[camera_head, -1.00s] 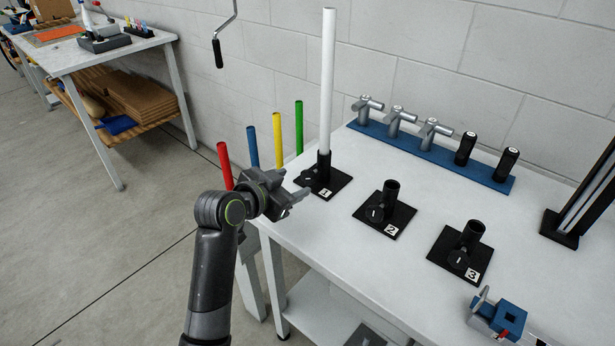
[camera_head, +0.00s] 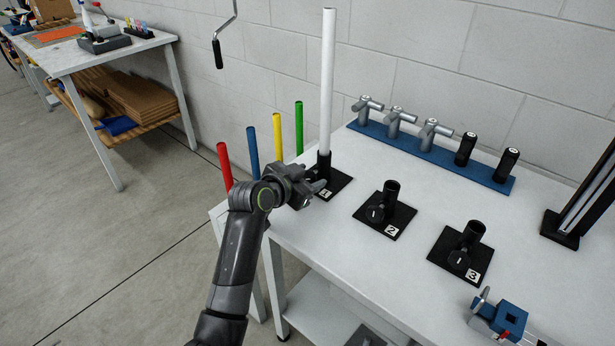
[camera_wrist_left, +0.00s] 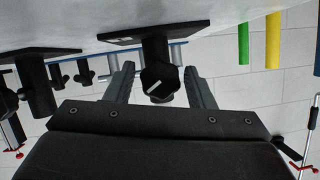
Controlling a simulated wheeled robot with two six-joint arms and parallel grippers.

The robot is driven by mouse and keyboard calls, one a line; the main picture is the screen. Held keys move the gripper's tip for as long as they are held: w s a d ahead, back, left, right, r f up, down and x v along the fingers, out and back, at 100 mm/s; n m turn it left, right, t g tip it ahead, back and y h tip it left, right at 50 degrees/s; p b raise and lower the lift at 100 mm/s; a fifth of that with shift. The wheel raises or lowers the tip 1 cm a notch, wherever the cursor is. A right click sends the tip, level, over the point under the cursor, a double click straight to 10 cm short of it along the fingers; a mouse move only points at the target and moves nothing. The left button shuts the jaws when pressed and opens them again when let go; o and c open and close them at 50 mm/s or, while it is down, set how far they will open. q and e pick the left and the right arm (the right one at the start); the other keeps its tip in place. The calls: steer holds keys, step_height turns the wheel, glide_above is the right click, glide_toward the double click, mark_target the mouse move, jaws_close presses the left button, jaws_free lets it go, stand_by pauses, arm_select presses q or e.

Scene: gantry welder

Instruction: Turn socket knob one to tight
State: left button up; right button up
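Socket one (camera_head: 324,168) is a black holder on a square plate marked 1, with a tall white tube (camera_head: 327,85) standing upright in it. Its black knob (camera_wrist_left: 159,82), with a white line slanted across its face, shows in the left wrist view. In the head view my gripper hides that knob. My left gripper (camera_head: 314,190) is at the near-left side of socket one. In the left wrist view its two fingers (camera_wrist_left: 160,72) stand open, one on each side of the knob, with gaps showing. My right gripper is not in view.
Socket two (camera_head: 391,190) and socket three (camera_head: 470,238) stand to the right, both empty. A blue rack (camera_head: 430,152) holds grey and black tools behind. Red, blue, yellow and green (camera_head: 299,128) tubes stand left of the table. A blue device (camera_head: 508,318) sits at front right.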

arm_select(q)
steer(key=c, duration=0.8)
steer(key=m+t+y, duration=0.1)
steer(key=m, duration=0.1)
steer(key=shift+m, duration=0.3)
steer(key=o, duration=1)
